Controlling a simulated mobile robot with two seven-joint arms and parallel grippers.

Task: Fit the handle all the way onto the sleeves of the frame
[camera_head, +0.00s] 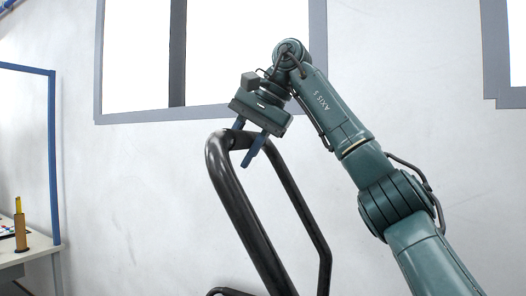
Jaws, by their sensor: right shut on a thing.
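The handle (240,205) is a dark, glossy bent tube with two long legs, in the middle of the head view. It stands tilted, its top bend up and its legs running down to the lower right. My right gripper (246,144) comes down from above, its two blue fingers shut on the handle's top crossbar. The lower end of the near leg runs out of the picture. A short dark curved tube shows at the bottom edge, and I cannot tell if it belongs to the frame. The sleeves are not visible. My left gripper is not in view.
A pale wall with a grey-framed window (212,113) stands behind. At the left are a blue post (54,160) and a light table (38,245) with a brown cylindrical holder (20,233) on it. The space between table and handle looks clear.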

